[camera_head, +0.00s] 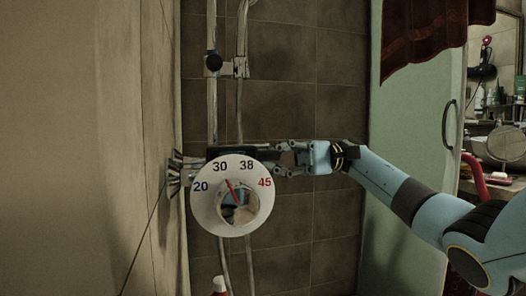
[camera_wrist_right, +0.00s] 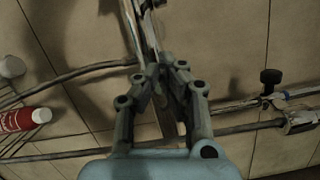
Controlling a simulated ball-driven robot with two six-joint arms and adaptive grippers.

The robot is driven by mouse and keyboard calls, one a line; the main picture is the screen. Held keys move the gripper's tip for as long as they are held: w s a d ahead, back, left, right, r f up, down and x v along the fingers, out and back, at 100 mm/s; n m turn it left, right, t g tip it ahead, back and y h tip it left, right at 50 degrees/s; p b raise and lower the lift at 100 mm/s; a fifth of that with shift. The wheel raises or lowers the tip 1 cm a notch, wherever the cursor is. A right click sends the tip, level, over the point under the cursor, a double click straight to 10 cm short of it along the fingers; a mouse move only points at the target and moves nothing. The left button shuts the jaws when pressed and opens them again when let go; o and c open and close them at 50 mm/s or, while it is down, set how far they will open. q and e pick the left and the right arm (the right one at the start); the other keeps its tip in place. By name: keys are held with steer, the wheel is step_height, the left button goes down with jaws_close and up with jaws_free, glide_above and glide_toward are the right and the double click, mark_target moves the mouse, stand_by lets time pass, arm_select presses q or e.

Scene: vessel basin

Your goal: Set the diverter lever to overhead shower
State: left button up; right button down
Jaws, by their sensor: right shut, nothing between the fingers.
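A round white temperature dial (camera_head: 208,212) marked 20, 30, 38 and 45 is on the shower fitting in the head view. Its red pointer is near 30. A dark horizontal bar (camera_head: 236,151) shows just above and behind the dial. I cannot make out the diverter lever or its setting for certain. My right gripper (camera_head: 280,158) reaches in from the right, its fingertips close to the right end of the bar. It is shut and empty. In the wrist view its fingers (camera_wrist_right: 162,75) point at the fitting's pipes; contact cannot be told. My left gripper is not in view.
A vertical shower rail (camera_head: 212,110) with a black knob (camera_head: 214,58) runs up the tiled wall. A red bottle (camera_wrist_right: 18,120) and a wire rack (camera_wrist_right: 14,98) are at the wrist view's left. A pale green door (camera_head: 415,110) stands right.

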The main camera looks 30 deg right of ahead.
mark_target(263, 159)
steer(key=s+a+p, duration=0.1)
steer(key=a, duration=0.1)
steer(key=s+a+r+p, duration=0.1)
steer(key=s+a, duration=0.1)
steer(key=shift+s, duration=0.4)
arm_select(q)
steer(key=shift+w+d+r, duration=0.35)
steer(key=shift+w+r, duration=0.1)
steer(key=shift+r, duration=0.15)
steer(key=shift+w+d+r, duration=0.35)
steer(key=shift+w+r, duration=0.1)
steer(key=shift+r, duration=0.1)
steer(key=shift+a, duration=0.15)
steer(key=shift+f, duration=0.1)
arm_select(e)
steer(key=shift+a, duration=0.1)
